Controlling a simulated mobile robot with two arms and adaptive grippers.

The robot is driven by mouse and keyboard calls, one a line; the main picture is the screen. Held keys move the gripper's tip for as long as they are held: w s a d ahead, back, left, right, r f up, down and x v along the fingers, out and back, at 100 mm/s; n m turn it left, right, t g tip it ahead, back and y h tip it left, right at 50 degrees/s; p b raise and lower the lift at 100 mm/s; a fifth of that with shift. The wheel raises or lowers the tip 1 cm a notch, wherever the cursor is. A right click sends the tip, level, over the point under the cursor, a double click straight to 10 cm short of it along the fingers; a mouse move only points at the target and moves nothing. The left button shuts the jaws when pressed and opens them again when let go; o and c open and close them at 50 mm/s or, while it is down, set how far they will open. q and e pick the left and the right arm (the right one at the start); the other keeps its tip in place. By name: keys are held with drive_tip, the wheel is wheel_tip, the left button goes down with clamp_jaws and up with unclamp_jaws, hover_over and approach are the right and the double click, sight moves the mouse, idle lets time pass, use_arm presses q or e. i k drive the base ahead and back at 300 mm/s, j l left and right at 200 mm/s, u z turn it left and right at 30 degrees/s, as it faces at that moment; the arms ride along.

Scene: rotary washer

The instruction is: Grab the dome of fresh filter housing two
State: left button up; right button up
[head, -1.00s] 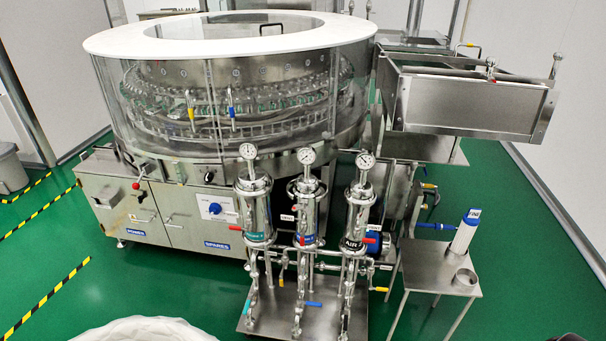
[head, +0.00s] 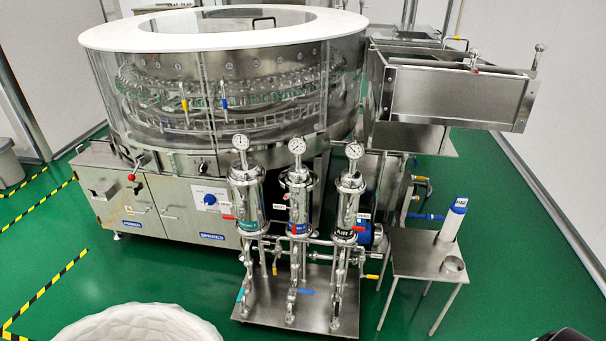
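Three upright steel filter housings stand in a row in front of the washer, each with a domed top and a round gauge. The middle housing (head: 298,205) has a blue label low on its body and its dome (head: 297,174) sits below its gauge (head: 297,146). The left housing (head: 246,205) has a green label. The right housing (head: 346,208) has a black label reading AIR. I cannot read a number on any housing. Neither gripper shows clearly; only a dark part cuts into the bottom right corner. Nothing is seen touching the housings.
The rotary washer (head: 118,45) fills the space behind the housings. A small steel table (head: 408,262) at the right holds a white cylinder with a blue cap (head: 453,218) and a steel ring (head: 453,265). A white rounded object (head: 135,325) is at the bottom left.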

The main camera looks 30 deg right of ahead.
sight(298, 175)
drive_tip(key=k+z, duration=0.25)
drive_tip(key=z, duration=0.15)
drive_tip(key=k+l+z, duration=0.1)
drive_tip(key=k+z, duration=0.15)
drive_tip(key=z, duration=0.2)
drive_tip(key=i+z, duration=0.25)
drive_tip(key=i, duration=0.35)
drive_tip(key=i+j+z, duration=0.1)
drive_tip(key=i+z, duration=0.15)
drive_tip(key=i, duration=0.35)
